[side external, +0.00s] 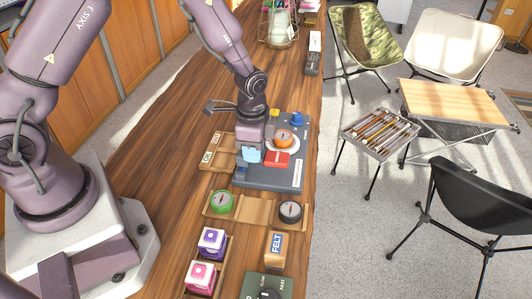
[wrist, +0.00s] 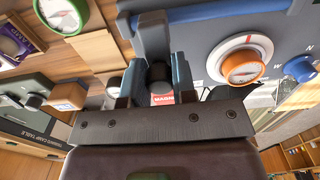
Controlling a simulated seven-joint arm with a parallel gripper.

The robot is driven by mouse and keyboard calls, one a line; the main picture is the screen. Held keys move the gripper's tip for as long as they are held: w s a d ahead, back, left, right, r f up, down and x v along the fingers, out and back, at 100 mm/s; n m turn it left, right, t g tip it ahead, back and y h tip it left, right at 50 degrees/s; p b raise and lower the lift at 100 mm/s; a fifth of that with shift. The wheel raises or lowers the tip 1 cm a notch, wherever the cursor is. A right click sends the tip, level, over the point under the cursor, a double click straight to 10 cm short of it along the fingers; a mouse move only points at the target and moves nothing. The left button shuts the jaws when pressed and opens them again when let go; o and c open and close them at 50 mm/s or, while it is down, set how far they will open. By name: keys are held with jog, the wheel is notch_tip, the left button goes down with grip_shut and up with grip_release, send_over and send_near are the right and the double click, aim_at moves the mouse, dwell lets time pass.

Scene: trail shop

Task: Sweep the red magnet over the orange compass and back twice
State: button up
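The orange compass (side external: 284,137) sits on a pale round dial on the grey board. In the wrist view the orange compass (wrist: 243,67) lies right of my fingers. A red piece (side external: 277,159), which looks like the magnet, is on the board just in front of the compass and right of my gripper (side external: 249,154). In the wrist view my gripper (wrist: 157,78) points at the board, its fingers apart. A dark block and a red label reading "MAGN" (wrist: 162,99) show between them. I cannot tell whether the fingers touch the block.
A blue knob (side external: 297,118) stands behind the compass on the board. A wooden tray (side external: 257,209) in front holds a green compass (side external: 221,202) and a black compass (side external: 290,211). Purple (side external: 212,241) and pink (side external: 201,277) boxes and a felt block (side external: 275,250) stand nearer.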

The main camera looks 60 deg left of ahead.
dwell(0.3)
jog(key=shift+w+a, duration=3.7)
jog(key=shift+w, duration=0.05)
jog(key=shift+s+d, duration=0.1)
jog(key=shift+s+d, duration=3.6)
jog(key=shift+d, duration=0.05)
